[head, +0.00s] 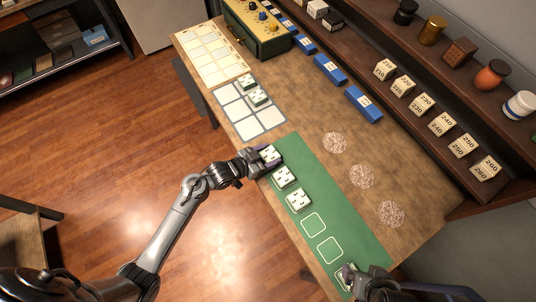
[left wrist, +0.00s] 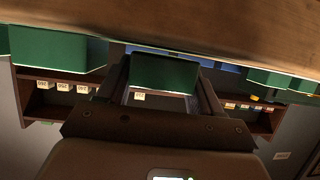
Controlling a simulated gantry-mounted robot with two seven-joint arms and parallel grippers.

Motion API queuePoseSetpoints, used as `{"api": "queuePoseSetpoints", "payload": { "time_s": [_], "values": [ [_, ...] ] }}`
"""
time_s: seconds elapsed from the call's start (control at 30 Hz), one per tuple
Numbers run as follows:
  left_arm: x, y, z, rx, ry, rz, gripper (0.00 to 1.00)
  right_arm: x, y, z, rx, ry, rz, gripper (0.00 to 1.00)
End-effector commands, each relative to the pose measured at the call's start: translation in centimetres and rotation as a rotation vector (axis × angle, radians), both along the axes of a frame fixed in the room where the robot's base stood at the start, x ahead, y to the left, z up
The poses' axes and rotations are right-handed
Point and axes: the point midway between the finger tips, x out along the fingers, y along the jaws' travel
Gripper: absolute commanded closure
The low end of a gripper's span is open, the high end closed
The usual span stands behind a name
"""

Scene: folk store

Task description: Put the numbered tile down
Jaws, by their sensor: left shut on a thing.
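My left gripper (head: 262,158) is shut on a white numbered tile (head: 268,154) at the upper left end of the green mat (head: 350,232). In the left wrist view the tile's green side (left wrist: 163,75) shows between the fingers. I cannot tell whether it touches the mat. Two more tiles, a nearer one (head: 298,200) and a middle one (head: 285,176), lie below it in a row. Two empty white outlines (head: 314,224) (head: 329,250) follow. My right gripper (head: 350,277) is by another tile (head: 343,280) at the mat's lower end; its jaws are unclear.
A pale grid board (head: 232,115) with two tiles lies beyond the mat, and a cream grid sheet (head: 212,55) behind it. Blue blocks (head: 364,104) and round patterned discs (head: 362,176) lie to the right. A shelf with numbered blocks (head: 442,124) borders the table.

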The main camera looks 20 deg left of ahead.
Motion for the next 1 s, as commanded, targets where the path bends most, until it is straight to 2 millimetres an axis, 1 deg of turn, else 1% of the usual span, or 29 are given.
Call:
{"api": "queuePoseSetpoints", "payload": {
  "time_s": [0.07, 0.47, 0.5, 0.63, 0.67, 1.0],
  "values": [
    [0.06, -0.03, -0.10, 0.000, -0.003, 0.001, 0.76, 0.02, -0.01, 0.34, 0.000, -0.002, 0.000, 0.10],
    [0.04, 0.01, -0.65, 0.001, -0.003, 0.000, 0.76, 0.00, -0.23, 0.07, -0.010, -0.003, 0.007, 0.10],
    [0.02, 0.01, -0.75, 0.001, -0.002, 0.001, 0.33, 0.00, -0.24, 0.06, -0.010, -0.003, 0.007, 0.10],
    [0.01, 0.01, -0.66, 0.001, -0.002, 0.001, 0.13, -0.01, -0.23, 0.11, -0.009, -0.002, 0.006, 0.10],
    [0.02, 0.01, -0.67, 0.001, -0.002, 0.001, 0.09, -0.01, -0.23, 0.11, -0.009, -0.002, 0.006, 0.10],
    [0.02, -0.01, -0.75, 0.000, -0.002, 0.001, 0.09, 0.01, -0.11, -0.10, -0.005, -0.002, 0.004, 0.10]
  ]
}}
